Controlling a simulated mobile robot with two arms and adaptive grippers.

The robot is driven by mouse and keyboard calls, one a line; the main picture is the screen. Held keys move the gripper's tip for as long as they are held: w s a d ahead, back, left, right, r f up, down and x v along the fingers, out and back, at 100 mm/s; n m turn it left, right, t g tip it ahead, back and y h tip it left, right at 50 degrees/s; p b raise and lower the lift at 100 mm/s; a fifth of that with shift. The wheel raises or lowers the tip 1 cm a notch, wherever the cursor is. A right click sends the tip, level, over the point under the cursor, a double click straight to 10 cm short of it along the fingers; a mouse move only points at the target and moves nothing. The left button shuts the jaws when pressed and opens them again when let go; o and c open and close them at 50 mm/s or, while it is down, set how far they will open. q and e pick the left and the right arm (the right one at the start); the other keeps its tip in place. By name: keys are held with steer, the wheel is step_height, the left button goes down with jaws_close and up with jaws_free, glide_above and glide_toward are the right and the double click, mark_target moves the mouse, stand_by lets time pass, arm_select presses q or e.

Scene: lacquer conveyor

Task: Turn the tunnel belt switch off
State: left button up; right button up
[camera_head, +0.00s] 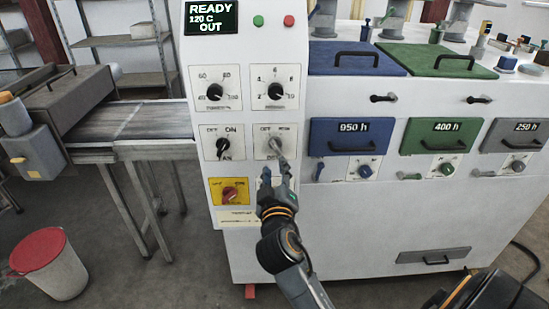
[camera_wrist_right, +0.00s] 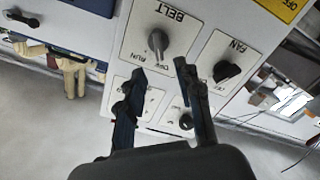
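The tunnel belt switch (camera_head: 275,143) is a grey knob on a white plate in the panel's right column, under a round dial. In the right wrist view, upside down, the belt switch (camera_wrist_right: 170,40) shows its BELT label and OFF and RUN marks. I cannot tell surely which mark its handle points at. My right gripper (camera_head: 279,172) is just in front of and below the knob. In the wrist view its two fingers (camera_wrist_right: 160,72) are apart with nothing between them, and the knob is just beyond the tips. Contact is not clear. My left gripper is not in view.
The fan switch (camera_head: 223,145) with a black knob is close left of the belt switch. A yellow plate with a red knob (camera_head: 230,192) is below it. The display (camera_head: 210,16) reads READY 120 C OUT. Blue, green and grey drawers are at right; a red-lidded bucket (camera_head: 48,268) stands at left.

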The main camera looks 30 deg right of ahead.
steer(key=shift+v, duration=1.7)
